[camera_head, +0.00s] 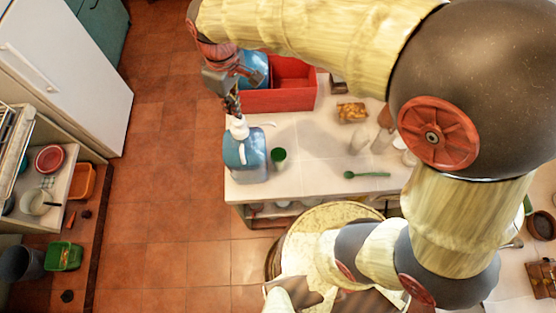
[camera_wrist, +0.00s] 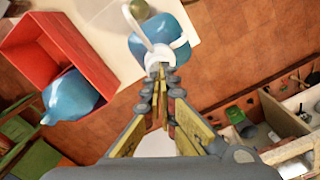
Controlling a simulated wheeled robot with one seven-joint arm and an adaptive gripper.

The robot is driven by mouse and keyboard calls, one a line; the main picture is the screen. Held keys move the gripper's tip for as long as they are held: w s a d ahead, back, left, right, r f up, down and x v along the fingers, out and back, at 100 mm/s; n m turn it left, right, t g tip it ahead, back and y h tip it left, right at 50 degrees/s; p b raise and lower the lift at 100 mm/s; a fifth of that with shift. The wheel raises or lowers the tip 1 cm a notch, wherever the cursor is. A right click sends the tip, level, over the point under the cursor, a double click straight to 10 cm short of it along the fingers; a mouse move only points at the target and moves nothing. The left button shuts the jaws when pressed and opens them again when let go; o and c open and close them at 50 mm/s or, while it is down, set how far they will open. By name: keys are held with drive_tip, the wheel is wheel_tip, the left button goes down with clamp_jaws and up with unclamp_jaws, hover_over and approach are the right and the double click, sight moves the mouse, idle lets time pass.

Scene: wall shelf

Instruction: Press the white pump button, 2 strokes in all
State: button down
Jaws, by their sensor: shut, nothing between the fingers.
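A blue bottle (camera_head: 246,158) with a white pump button (camera_head: 238,129) stands upright near the left end of the white counter. Its white spout points right in the head view. The bottle also shows at the top of the wrist view (camera_wrist: 168,35), with the white pump (camera_wrist: 158,57) beyond my fingertips. My gripper (camera_head: 234,110) is shut and empty, fingers pointing down directly over the pump button. In the wrist view its fingertips (camera_wrist: 161,72) meet at the pump's near edge and partly hide it. I cannot tell whether they touch the button.
A red bin (camera_head: 283,99) with a blue container (camera_head: 255,67) in it stands behind the bottle. A green cup (camera_head: 278,155) is close to the bottle's right. A green spoon (camera_head: 367,174) lies farther right. The counter (camera_head: 312,140) between is mostly clear. Open floor lies left.

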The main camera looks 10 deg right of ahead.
drive_tip(key=shift+f, duration=0.15)
drive_tip(key=shift+f+b, duration=1.15)
drive_tip(key=shift+f, duration=0.75)
drive_tip(key=shift+r, duration=0.1)
drive_tip(key=shift+r+p, duration=1.35)
drive_tip(key=shift+r, duration=0.6)
drive_tip(key=shift+f, duration=0.1)
drive_tip(key=shift+f+b, duration=1.25)
drive_tip(key=shift+f, duration=0.75)
drive_tip(key=shift+r, duration=0.2)
drive_tip(key=shift+r+p, duration=1.4)
drive_tip(key=shift+r, duration=0.5)
